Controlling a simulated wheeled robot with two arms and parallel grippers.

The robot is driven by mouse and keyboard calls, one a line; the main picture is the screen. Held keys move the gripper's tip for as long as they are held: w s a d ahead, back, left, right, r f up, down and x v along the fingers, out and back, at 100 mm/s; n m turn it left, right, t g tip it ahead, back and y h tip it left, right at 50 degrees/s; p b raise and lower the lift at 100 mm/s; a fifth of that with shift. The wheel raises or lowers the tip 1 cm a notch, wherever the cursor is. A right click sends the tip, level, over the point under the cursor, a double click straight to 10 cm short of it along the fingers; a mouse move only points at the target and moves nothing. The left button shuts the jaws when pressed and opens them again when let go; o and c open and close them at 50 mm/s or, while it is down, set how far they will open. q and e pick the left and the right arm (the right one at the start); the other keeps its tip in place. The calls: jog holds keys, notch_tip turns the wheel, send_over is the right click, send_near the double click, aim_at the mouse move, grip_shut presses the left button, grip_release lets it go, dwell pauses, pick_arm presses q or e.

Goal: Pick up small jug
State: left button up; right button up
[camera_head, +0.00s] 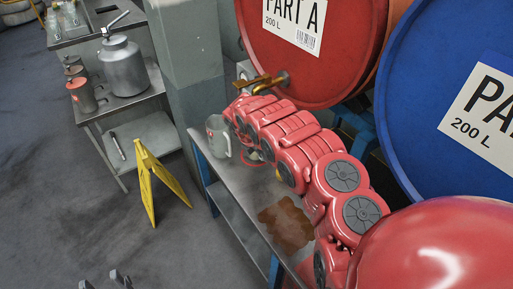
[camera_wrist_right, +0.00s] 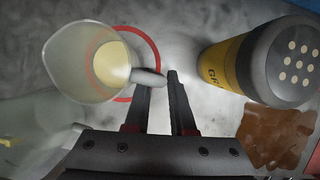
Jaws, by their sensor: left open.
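In the right wrist view the small jug (camera_wrist_right: 88,62) is a clear, open-topped vessel with something pale yellow inside, over a red ring (camera_wrist_right: 156,50) marked on the bench. Its handle (camera_wrist_right: 148,77) points right and reaches the tips of my right gripper (camera_wrist_right: 162,78). The two fingers stand apart with bench showing between them; the handle end is at the left fingertip, and I cannot tell if they touch. In the head view my right arm hides the right gripper and most of that jug. My left gripper (camera_head: 103,278) is open and empty at the bottom left edge, far from the bench.
A larger translucent jug (camera_head: 217,137) stands beside the small one; it also shows in the right wrist view (camera_wrist_right: 35,130). A yellow cylinder with a dark cap (camera_wrist_right: 275,60) and a brown spill (camera_head: 287,226) are close right. Red (camera_head: 340,75) and blue drums stand behind.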

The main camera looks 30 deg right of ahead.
jog(key=shift+x, duration=0.9)
grip_shut()
dwell(0.8)
